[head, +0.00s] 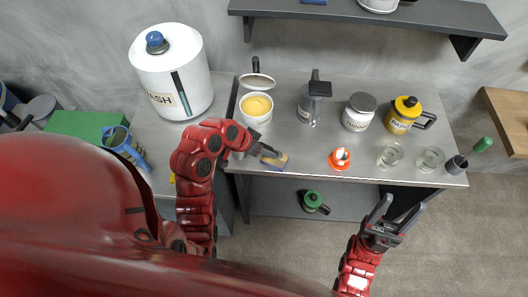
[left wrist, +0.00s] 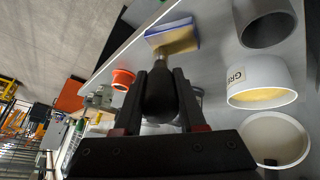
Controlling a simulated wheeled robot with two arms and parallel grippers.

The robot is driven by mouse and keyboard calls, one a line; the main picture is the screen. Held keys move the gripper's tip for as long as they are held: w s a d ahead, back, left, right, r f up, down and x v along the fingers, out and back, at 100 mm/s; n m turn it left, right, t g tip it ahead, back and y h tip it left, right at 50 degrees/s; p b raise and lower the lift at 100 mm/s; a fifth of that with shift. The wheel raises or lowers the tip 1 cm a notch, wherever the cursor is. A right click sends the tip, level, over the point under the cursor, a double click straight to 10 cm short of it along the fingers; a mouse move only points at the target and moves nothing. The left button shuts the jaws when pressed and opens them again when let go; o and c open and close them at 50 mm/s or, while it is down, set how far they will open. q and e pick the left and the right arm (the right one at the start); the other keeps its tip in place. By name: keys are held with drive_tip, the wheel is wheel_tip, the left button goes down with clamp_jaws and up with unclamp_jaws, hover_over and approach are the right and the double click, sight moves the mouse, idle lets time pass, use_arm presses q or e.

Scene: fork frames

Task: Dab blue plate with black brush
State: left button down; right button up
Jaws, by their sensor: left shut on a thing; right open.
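My left gripper (head: 256,147) is shut on the black brush (left wrist: 160,95) by its handle, above the front left of the counter. In the left wrist view the brush points away from my jaws, with its metal ferrule against or just in front of the blue plate (left wrist: 160,27). The blue plate (head: 268,161) lies near the counter's front edge and bears a tan-yellow patch. I cannot tell the patch from bristles, or whether the tip touches. My right gripper (head: 384,222) is open and empty, in front of the counter.
On the counter (head: 300,172) are a white pot (head: 256,117) of yellow stuff, an orange pot (head: 339,159), two glasses (head: 390,156), a white can (head: 357,117), a yellow can (head: 401,119) and a dark cup (head: 456,165). A large white bin (head: 192,62) stands left. A shelf (head: 430,14) hangs behind.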

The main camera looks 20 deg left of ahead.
use_arm(q)
drive_tip(key=shift+s, duration=0.2)
drive_tip(key=shift+s+p, duration=0.35)
drive_tip(key=shift+s, duration=0.45)
drive_tip(key=shift+w+f, duration=0.1)
drive_tip(key=shift+w, duration=0.1)
drive_tip(key=shift+w+b, duration=0.5)
drive_tip(key=shift+w, duration=0.25)
drive_tip(key=shift+r+p, duration=0.7)
drive_tip(key=shift+p, duration=0.05)
drive_tip(key=shift+r, duration=0.1)
